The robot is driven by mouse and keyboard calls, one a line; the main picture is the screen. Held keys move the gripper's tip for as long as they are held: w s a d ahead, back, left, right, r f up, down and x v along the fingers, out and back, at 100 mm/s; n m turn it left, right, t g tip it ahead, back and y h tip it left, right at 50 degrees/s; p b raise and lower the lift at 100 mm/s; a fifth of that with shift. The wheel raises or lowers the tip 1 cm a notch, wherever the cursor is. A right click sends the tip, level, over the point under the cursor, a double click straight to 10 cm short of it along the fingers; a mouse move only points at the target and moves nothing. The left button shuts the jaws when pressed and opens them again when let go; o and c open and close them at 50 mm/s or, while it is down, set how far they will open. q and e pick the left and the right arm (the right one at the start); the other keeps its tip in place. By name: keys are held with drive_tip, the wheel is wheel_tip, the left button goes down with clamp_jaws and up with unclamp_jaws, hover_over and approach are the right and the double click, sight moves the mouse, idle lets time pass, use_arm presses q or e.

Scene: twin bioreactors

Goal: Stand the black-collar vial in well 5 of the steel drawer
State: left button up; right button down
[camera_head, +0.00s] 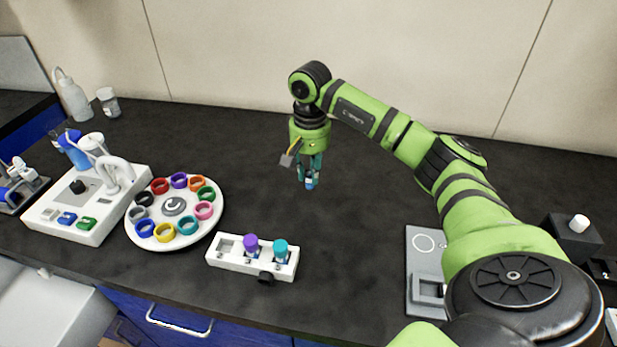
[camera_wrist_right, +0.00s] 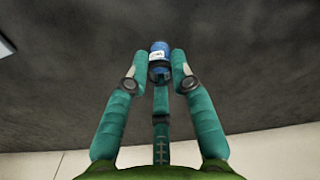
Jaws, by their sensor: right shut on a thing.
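My right gripper (camera_head: 309,178) is shut on a small blue vial (camera_head: 309,184) and holds it in the air above the dark bench. In the right wrist view the fingers (camera_wrist_right: 159,80) close around the vial (camera_wrist_right: 159,50), which shows a blue end and a white label. A dark band shows below the label, but the fingers partly cover it, so I cannot tell its collar colour for sure. I cannot make out the steel drawer or a well marked 5. My left gripper is not in view.
A white rack (camera_head: 228,262) holds purple-topped and teal-topped vials. A round white carousel (camera_head: 174,227) carries several coloured rings. A white device (camera_head: 60,215) stands at left, bottles behind it. A grey plate (camera_head: 420,270) lies beside my right arm. The bench below the gripper is clear.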

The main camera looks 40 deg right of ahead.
sight(308, 183)
drive_tip(key=shift+w+f, duration=0.15)
drive_tip(key=shift+w, duration=0.15)
drive_tip(key=shift+f, duration=0.3)
wheel_tip(308, 183, down, 3)
drive_tip(key=shift+f+p, duration=0.1)
drive_tip(key=shift+p, duration=0.65)
drive_tip(key=shift+f, duration=0.2)
drive_tip(key=shift+f+b, duration=0.2)
drive_tip(key=shift+b, duration=0.15)
drive_tip(key=c, duration=1.1)
unclamp_jaws()
drive_tip(key=shift+o, duration=0.2)
drive_tip(key=shift+r, duration=0.15)
